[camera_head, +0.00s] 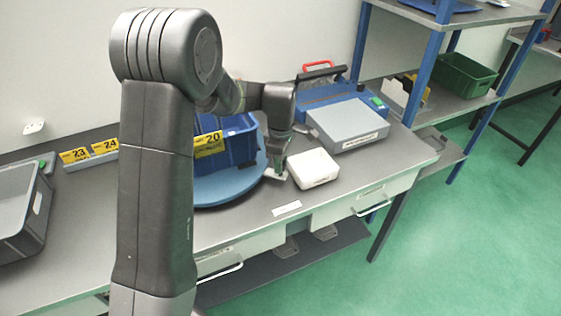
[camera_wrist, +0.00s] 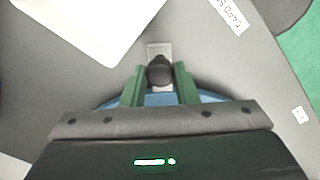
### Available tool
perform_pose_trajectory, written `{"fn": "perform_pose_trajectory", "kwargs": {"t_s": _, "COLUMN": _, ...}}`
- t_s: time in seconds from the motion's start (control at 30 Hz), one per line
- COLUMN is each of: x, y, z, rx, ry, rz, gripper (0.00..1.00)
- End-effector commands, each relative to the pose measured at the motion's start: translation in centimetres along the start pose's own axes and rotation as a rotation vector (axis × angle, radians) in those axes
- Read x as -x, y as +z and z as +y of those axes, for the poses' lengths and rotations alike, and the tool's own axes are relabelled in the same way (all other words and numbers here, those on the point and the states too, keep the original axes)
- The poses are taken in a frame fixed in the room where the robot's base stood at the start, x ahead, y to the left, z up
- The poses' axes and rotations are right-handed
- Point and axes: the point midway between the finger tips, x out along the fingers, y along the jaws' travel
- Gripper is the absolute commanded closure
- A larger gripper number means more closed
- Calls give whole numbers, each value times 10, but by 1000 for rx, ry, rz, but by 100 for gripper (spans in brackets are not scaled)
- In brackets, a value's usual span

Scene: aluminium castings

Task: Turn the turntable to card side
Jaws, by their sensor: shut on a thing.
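The blue round turntable (camera_head: 222,190) lies on the grey bench, with a blue bin (camera_head: 238,147) on it carrying a yellow label "20". My gripper (camera_head: 277,172) is at the turntable's right edge. In the wrist view, my gripper (camera_wrist: 160,82) has its green fingers on both sides of a dark round knob (camera_wrist: 160,70) and is shut on it. The knob sits on a small light plate at the turntable's rim (camera_wrist: 213,97). My arm hides the left part of the turntable in the head view.
A white box (camera_head: 313,168) stands just right of my gripper. A grey-lidded box (camera_head: 347,124) and a blue device (camera_head: 325,93) stand behind it. A grey crate (camera_head: 22,205) is at the far left. The bench front is mostly clear, with a label strip (camera_head: 287,208).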

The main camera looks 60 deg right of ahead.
Motion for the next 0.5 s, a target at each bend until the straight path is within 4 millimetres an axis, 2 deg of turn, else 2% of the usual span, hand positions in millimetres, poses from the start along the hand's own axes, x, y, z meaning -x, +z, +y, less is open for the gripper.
{"fn": "perform_pose_trajectory", "kwargs": {"t_s": 0.1, "x": 3, "y": -1, "z": 5, "rx": 3, "ry": 16, "rz": 0, "gripper": 100}}
{"fn": "perform_pose_trajectory", "kwargs": {"t_s": 0.13, "x": 3, "y": -1, "z": 5, "rx": 3, "ry": 16, "rz": 0, "gripper": 71}}
{"fn": "perform_pose_trajectory", "kwargs": {"t_s": 0.23, "x": 3, "y": -1, "z": 4, "rx": 2, "ry": 16, "rz": 0, "gripper": 52}}
{"fn": "perform_pose_trajectory", "kwargs": {"t_s": 0.5, "x": 2, "y": 0, "z": 3, "rx": 1, "ry": 10, "rz": 0, "gripper": 52}}
